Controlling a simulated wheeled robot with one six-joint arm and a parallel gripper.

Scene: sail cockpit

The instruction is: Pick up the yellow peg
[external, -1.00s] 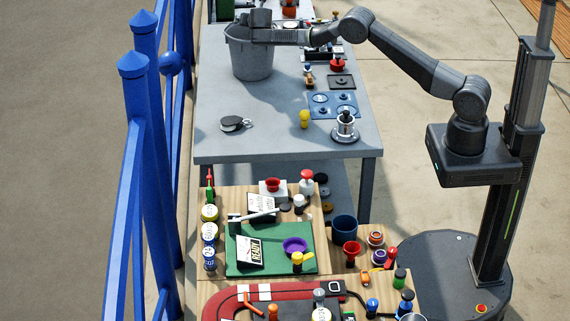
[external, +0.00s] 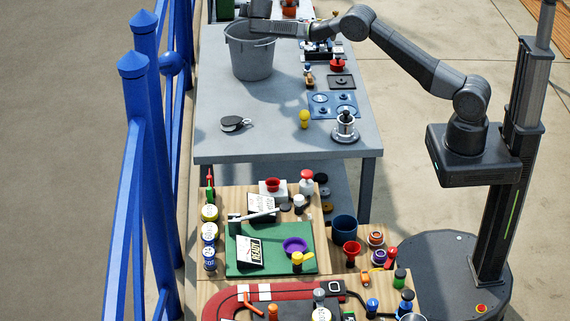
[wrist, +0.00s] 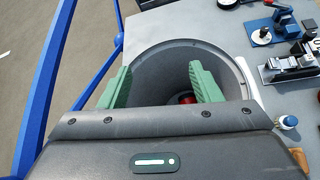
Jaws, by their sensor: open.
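A small yellow peg (external: 304,118) with a round head stands on the grey table near its front part, beside a blue plate. My gripper (wrist: 162,85) is over the grey bucket (external: 250,60) at the back left of the table, well away from that peg. Its green fingers are wide apart with nothing between them in the wrist view. A red thing (wrist: 187,100) shows inside the bucket, partly hidden by my gripper. Another small yellow thing (external: 297,258) stands on the green board at the front. The yellow peg is not seen in the wrist view.
The blue plate (external: 333,105), a silver-based round fitting (external: 345,128) and a black pulley block (external: 235,124) lie on the grey table. A wooden bench with a green board (external: 272,258) and many small items is in front. A blue railing (external: 150,140) runs along the left.

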